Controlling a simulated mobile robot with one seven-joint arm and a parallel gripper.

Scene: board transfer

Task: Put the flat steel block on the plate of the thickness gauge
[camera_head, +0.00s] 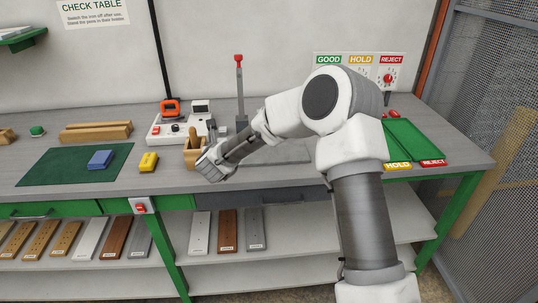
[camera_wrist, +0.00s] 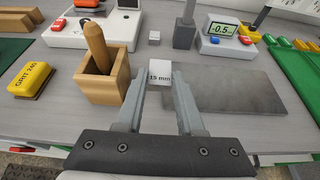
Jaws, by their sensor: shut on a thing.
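In the wrist view my gripper (camera_wrist: 163,83) is shut on a small pale block (camera_wrist: 155,65) with a "15 mm" mark, seen between the fingertips. Most of its body is hidden, and how high it is held cannot be told. A flat grey plate (camera_wrist: 235,97) lies just right of the fingers; it also shows in the head view (camera_head: 285,154). A grey post (camera_wrist: 184,32) rises behind it, and a display unit (camera_wrist: 222,32) reading -0.5 stands behind right. In the head view the post carries a red-knobbed lever (camera_head: 239,72).
A wooden box (camera_wrist: 104,84) with a wooden handle stands close left of my gripper. Left of it lies a yellow "GRIT 240" block (camera_wrist: 32,80). A blue block (camera_head: 101,159) rests on a green mat (camera_head: 62,170). Green trays (camera_head: 412,140) are at right, partly behind my arm.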

